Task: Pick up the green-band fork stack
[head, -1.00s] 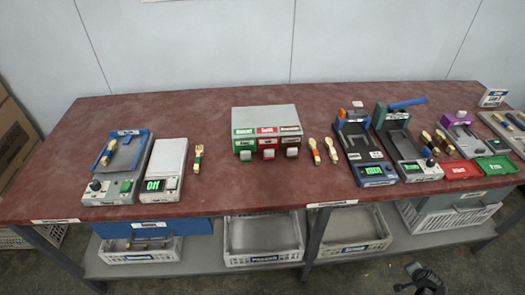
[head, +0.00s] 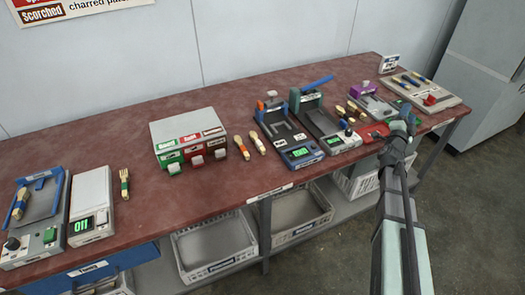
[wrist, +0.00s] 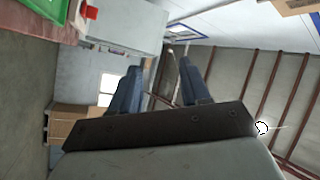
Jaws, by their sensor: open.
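The green-band fork stack (head: 124,184) is a small bundle of pale wooden forks with a green band. It lies on the red-brown bench (head: 150,230), just right of the white scale (head: 90,205) in the head view. My gripper (head: 403,115) is at the far right, by the bench's front edge, well away from the stack. In the wrist view my gripper (wrist: 168,75) shows its two blue fingers spread apart with nothing between them. The wrist view does not show the stack.
A grey box (head: 188,140) with green, red and dark labels stands right of the stack. Red-band (head: 241,147) and white-band (head: 257,143) wooden pieces lie beyond it. A blue-framed device (head: 38,215) stands left of the scale. Bench between stack and box is clear.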

